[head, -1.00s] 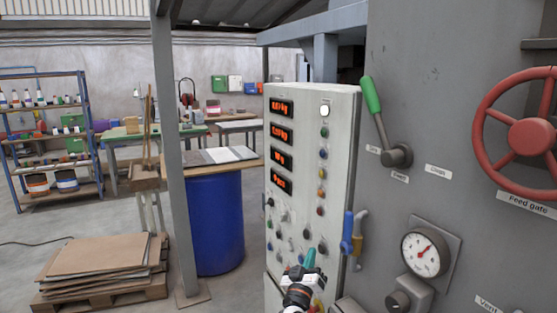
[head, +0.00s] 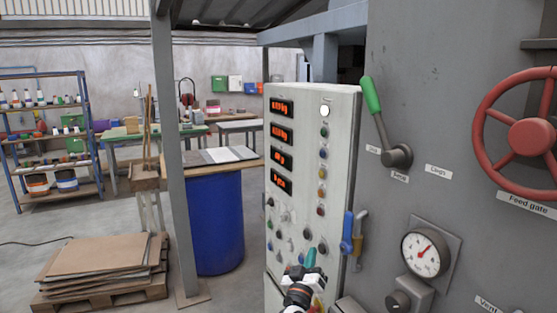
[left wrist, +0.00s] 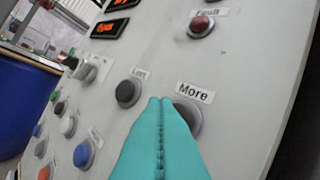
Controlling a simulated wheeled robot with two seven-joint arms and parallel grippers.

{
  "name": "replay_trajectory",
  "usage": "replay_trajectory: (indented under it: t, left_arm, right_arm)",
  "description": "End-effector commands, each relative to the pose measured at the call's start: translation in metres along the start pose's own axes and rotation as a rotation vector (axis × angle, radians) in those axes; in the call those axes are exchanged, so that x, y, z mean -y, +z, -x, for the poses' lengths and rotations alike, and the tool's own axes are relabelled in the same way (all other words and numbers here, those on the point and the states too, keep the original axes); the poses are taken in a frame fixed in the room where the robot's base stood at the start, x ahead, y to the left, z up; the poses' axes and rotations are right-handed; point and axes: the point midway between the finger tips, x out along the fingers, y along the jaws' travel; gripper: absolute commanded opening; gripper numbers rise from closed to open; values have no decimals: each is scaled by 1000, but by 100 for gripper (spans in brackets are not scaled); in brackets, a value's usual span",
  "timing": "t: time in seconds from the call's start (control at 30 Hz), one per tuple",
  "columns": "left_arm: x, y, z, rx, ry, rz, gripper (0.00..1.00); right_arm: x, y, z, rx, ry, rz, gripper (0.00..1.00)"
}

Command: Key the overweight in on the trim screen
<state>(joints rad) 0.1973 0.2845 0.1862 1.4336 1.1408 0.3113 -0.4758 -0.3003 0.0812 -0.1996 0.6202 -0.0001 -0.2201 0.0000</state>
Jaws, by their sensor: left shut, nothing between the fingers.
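The light grey control panel (head: 312,150) stands right of centre in the head view, with a column of orange-lit displays (head: 281,134), their digits too small to read surely. My left gripper (head: 310,258) is at its lower part, teal fingers shut and empty. In the left wrist view the fingertips (left wrist: 160,102) overlap the left edge of a dark button (left wrist: 187,117) labelled "More" (left wrist: 194,92). Whether they touch it I cannot tell. Another dark button (left wrist: 128,92) with a blurred label sits just left. My right gripper is not in view.
A green-handled lever (head: 372,98), a red handwheel (head: 529,136) and a dial gauge (head: 425,253) are on the grey machine at right. A blue-handled valve (head: 347,232) sticks out at the panel's right edge. A blue drum (head: 216,225) stands left of the panel.

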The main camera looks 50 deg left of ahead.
Motion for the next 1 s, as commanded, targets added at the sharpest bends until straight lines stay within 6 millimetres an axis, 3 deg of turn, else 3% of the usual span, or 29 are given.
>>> replay_trajectory:
  t: [1.0]
  left_arm:
    - [6, -7, -8, -1, 0, 1, 0]
  right_arm:
    - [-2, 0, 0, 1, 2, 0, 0]
